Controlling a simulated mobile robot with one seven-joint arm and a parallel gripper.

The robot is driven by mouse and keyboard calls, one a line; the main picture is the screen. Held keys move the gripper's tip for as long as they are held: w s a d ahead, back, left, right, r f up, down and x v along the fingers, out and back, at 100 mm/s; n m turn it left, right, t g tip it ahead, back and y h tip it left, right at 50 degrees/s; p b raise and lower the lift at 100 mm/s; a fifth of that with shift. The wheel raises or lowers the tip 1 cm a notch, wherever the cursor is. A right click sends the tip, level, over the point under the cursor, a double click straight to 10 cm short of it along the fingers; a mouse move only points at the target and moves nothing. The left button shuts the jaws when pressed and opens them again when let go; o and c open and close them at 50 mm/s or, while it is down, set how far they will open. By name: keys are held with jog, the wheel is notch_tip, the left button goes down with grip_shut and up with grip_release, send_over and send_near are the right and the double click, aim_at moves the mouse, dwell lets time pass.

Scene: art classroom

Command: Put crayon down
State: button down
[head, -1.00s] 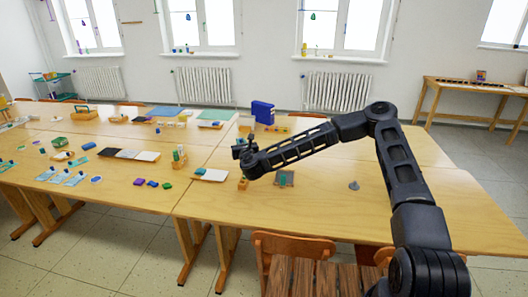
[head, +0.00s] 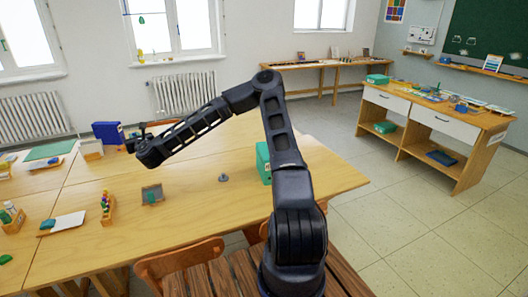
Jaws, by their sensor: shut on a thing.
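My gripper (head: 133,144) is at the end of my black arm, above the left part of the near table (head: 235,195). It is small and dark here, and partly hidden by my wrist. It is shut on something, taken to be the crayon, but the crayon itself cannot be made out. A wooden holder with several coloured sticks (head: 106,204) stands on the table below and left of my gripper. Whether these sticks are crayons is too small to tell.
A grey square tray with a green piece (head: 152,194), a small grey object (head: 223,178) and a green box (head: 263,162) are on the table. A blue binder (head: 107,133) stands behind. Chairs (head: 180,262) line the near edge. The table's right end is clear.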

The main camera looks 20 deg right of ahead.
jog(key=w+d+r+m+h, duration=0.1)
jog(key=w+d+r, duration=0.1)
jog(key=d, duration=0.7)
jog(key=w+d+r+m+h, duration=0.1)
jog(key=w+d+r+h, duration=0.1)
jog(key=d, duration=0.7)
jog(key=s+d+r+m+h, duration=0.1)
jog(key=s+d+m+h, duration=0.15)
jog(key=d, duration=1.15)
jog(key=s+d+r+m+h, duration=0.1)
jog(key=s+d+r+h, duration=0.2)
jog(key=d, duration=1)
jog(key=s+d+m+h, duration=0.2)
jog(key=s+d, duration=0.2)
jog(key=d, duration=1)
jog(key=shift+n, duration=0.25)
notch_tip(320, 180, down, 19)
jog(key=shift+w, duration=0.15)
jog(key=shift+d+f, duration=0.1)
jog(key=shift+f, duration=0.05)
jog(key=c, duration=1.6)
grip_release()
jog(key=shift+o, duration=1)
